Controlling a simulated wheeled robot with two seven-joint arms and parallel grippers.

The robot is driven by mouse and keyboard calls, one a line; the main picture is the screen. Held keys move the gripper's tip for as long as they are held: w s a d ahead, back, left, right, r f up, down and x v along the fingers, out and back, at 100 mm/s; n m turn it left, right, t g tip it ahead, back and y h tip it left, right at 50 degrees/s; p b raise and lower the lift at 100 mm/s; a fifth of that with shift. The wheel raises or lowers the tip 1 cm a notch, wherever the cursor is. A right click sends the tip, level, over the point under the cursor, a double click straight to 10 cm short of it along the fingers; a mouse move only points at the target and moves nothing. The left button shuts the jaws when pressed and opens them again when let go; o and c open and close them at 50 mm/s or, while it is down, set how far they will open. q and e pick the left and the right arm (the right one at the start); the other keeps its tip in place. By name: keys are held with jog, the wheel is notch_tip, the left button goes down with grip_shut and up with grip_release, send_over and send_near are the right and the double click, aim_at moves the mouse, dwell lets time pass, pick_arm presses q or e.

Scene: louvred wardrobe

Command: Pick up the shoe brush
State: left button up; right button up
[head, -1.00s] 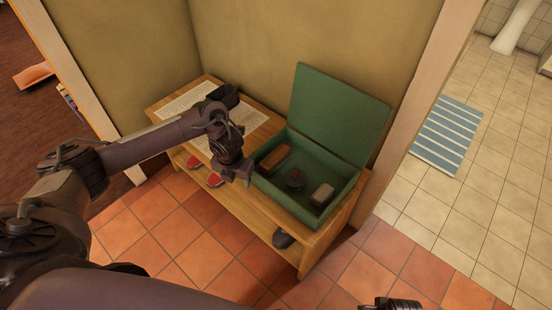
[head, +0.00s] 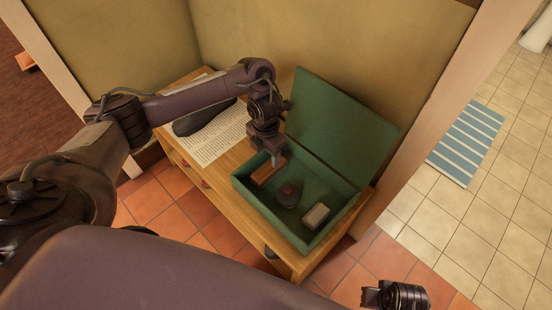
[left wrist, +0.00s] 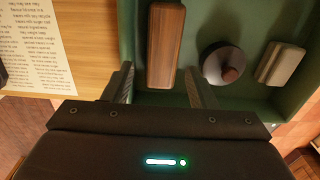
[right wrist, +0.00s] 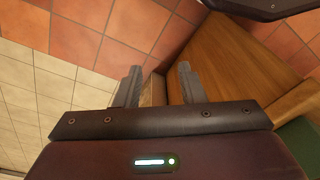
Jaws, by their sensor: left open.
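The shoe brush (head: 265,173), a long brown wooden block with a pale edge, lies in the back left part of the open green box (head: 335,240). In the left wrist view the brush (left wrist: 165,45) lies lengthwise ahead of the fingers, roughly centred between them.
The box also holds a round dark tin with a knob (head: 288,194) and a pale block (head: 316,215). Its raised lid (head: 340,125) stands behind. The box sits on a wooden bench (head: 222,183) beside a printed sheet (head: 225,137) and a dark shoe (head: 205,118).

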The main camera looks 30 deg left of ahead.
aim_at(269, 167)
pick_arm(q)
jog(key=shift+w+f, duration=0.15)
jog(key=shift+f, duration=0.15)
jog(key=shift+s+f+b, duration=0.2)
jog(key=shift+f+b, duration=0.55)
jog(key=shift+f, duration=0.15)
jog(key=shift+d+f, duration=0.1)
jog(key=shift+f, duration=0.3)
jog(key=shift+f+b, duration=0.45)
jog(key=shift+b, duration=0.1)
notch_tip(269, 167, down, 4)
jog(key=shift+d+r+b, duration=0.15)
jog(key=shift+r+b, duration=0.1)
jog(key=shift+b, duration=0.95)
jog(key=shift+f, duration=0.1)
pick_arm(e)
jog(key=a+r+n+t+y, duration=0.1)
jog(key=a+r, duration=0.2)
jog(key=r, duration=0.3)
jog(key=shift+w+a+r+t, duration=0.3)
jog(key=shift+w, duration=0.05)
pick_arm(q)
jog(key=shift+c, duration=0.4)
